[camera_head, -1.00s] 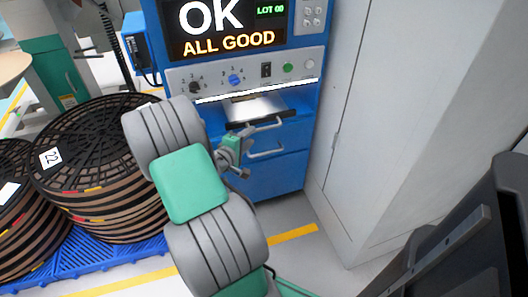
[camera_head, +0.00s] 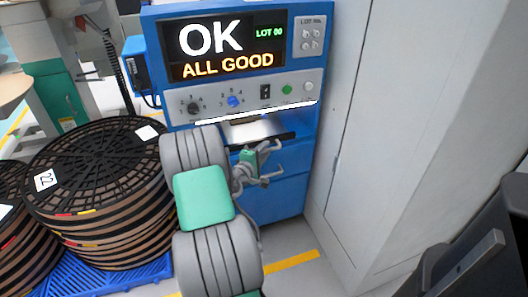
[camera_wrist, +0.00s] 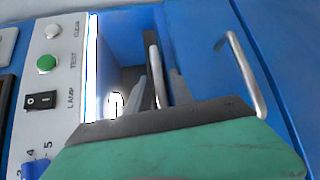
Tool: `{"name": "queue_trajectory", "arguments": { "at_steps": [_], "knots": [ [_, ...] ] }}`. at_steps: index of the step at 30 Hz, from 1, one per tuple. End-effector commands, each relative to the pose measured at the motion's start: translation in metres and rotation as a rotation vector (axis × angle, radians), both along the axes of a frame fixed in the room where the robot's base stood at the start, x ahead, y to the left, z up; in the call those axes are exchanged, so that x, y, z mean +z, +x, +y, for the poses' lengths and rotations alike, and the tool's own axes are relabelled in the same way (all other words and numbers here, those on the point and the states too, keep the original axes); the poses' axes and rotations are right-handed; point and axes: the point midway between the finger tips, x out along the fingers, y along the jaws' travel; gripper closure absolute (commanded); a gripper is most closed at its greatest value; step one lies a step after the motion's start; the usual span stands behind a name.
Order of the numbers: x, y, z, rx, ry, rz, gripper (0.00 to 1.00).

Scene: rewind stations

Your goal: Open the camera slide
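The camera slide (camera_head: 254,131) is a pale metal tray with a dark front edge, below the control panel of the blue station. It sticks out a little from its slot. A grey bar handle (camera_head: 273,145) is at its front; in the wrist view this handle (camera_wrist: 154,78) stands close to my fingertips. My gripper (camera_head: 259,162), with a green body, is just in front of the slide. In the wrist view, my two grey fingers (camera_wrist: 166,88) show a narrow gap between them. I cannot tell whether they touch the handle. My green palm hides the lower part.
A second bar handle (camera_wrist: 245,75) is on the blue front below the slide. The station's screen (camera_head: 225,45) reads OK, ALL GOOD. A grey cabinet (camera_head: 385,130) stands close on the right. Stacked black reels (camera_head: 95,165) stand on a blue pallet at left.

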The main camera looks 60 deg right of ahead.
Motion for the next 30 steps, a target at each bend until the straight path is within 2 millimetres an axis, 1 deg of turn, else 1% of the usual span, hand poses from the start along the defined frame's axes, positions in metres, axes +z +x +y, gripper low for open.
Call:
{"name": "queue_trajectory", "arguments": {
  "at_steps": [1,9,30],
  "knots": [
    [-0.0001,0.0000,0.0001,0.000,0.000,0.000,0.77],
    [-0.0002,0.0000,0.0003,0.000,0.000,0.000,0.99],
    [-0.0003,-0.0002,0.0005,0.000,0.001,0.000,1.00]
  ]
}}
